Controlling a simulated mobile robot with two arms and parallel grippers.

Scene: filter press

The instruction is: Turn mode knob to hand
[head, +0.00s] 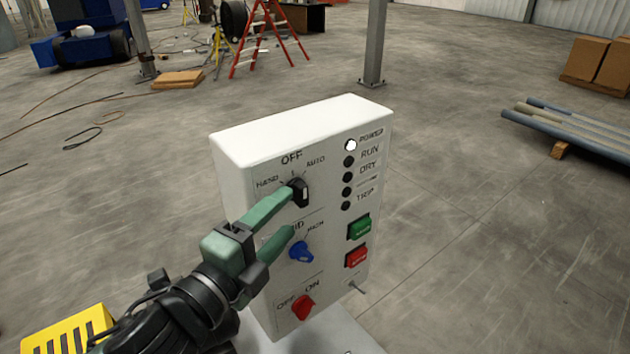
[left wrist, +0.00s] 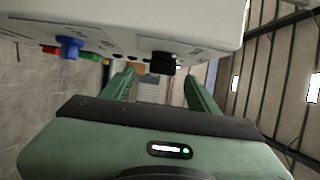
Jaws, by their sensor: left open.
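The black mode knob (head: 299,193) is at the upper left of the white control box's front face (head: 335,225), under the labels HAND, OFF and AUTO. Its handle looks roughly upright, but I cannot tell its exact setting. My left gripper (head: 289,213) is open, with green fingers. In the head view one fingertip overlaps the knob's left edge and the other is lower, above the blue knob. In the left wrist view the black knob (left wrist: 162,63) appears between the two fingers (left wrist: 158,80), near their tips; contact is unclear. My right gripper is out of view.
Below are a blue knob (head: 300,251) and a red OFF/ON knob (head: 303,307). A green button (head: 359,228) and a red button (head: 356,257) are at the right, under a lamp column with the POWER lamp (head: 351,145) lit.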

